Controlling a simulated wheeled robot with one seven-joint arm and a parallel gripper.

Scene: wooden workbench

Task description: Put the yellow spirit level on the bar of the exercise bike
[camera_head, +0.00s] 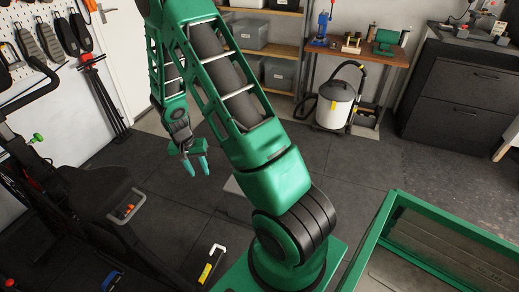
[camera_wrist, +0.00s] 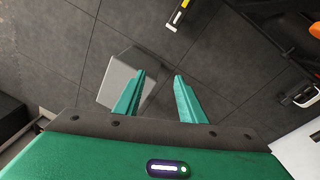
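A small yellow piece (camera_head: 205,272), which looks like the spirit level, shows low in the head view beside a white hooked end. It also shows at the top of the wrist view (camera_wrist: 178,15), along a short dark bar. I cannot tell whether it rests on that bar or is part of it. The black exercise bike (camera_head: 95,195) stands at the left of the head view, partly cut off. My gripper (camera_head: 195,166) hangs above the floor to the right of the bike. In the wrist view (camera_wrist: 158,97) its two teal fingers are apart with nothing between them.
A grey flat-faced object (camera_wrist: 120,80) lies on the floor beyond my fingers. A white vacuum cleaner (camera_head: 336,103), a wooden bench (camera_head: 365,52) and a dark cabinet (camera_head: 460,85) stand at the back. A green-framed bin (camera_head: 455,230) is at the right. The middle floor is mostly clear.

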